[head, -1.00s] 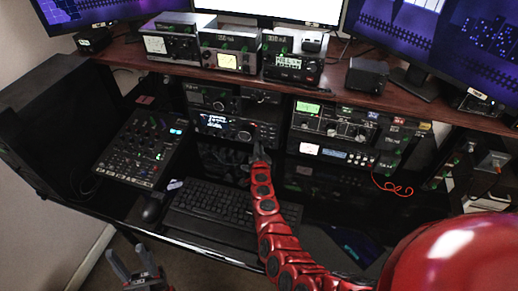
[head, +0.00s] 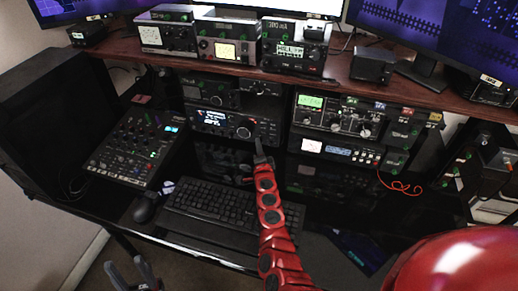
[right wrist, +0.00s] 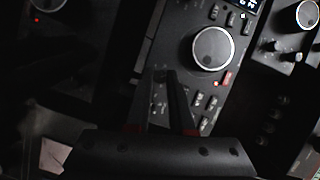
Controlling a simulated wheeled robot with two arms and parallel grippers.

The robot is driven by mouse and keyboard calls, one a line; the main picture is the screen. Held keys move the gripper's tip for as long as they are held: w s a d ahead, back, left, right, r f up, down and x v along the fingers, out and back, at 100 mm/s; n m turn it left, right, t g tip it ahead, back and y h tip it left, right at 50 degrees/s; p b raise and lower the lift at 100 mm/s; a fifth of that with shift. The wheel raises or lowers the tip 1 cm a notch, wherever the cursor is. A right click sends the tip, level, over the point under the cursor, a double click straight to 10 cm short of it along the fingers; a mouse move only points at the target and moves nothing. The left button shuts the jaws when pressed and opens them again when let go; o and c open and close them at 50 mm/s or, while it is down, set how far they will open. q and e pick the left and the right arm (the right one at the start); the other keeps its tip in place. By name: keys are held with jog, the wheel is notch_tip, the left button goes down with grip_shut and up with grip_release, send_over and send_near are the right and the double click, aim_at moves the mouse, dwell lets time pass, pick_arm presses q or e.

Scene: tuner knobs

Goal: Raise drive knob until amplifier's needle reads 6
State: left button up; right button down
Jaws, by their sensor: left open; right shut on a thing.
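My right gripper (head: 259,152) is at the lower right of the black radio (head: 222,123) with the lit display. In the right wrist view its fingertips (right wrist: 168,80) are nearly together on a small control on the radio's panel, below the large silver-rimmed dial (right wrist: 211,48). The fingers mostly hide this small knob, and its label cannot be read. Needle-type meters show on the shelf unit (head: 224,50) and on a lower right unit (head: 312,146); I cannot read their needles or tell which is the amplifier. My left gripper (head: 134,272) is open and empty at the bottom left.
A keyboard (head: 215,203) and mouse (head: 145,208) lie on the desk below the radios. A mixer (head: 133,147) is at the left. A red cord (head: 402,187) hangs at the right. Monitors stand above the wooden shelf (head: 420,98).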

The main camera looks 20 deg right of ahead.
jog(key=c, duration=0.8)
grip_release()
jog(key=shift+s, duration=0.15)
jog(key=shift+s+r, duration=0.1)
jog(key=shift+s, duration=0.15)
jog(key=p+v, duration=0.1)
jog(key=v, duration=0.4)
jog(key=shift+s+a+p, duration=0.15)
jog(key=shift+s+p, duration=0.2)
jog(key=shift+p, duration=0.05)
jog(key=v, duration=1.1)
jog(key=shift+b, duration=0.4)
jog(key=shift+w, duration=0.1)
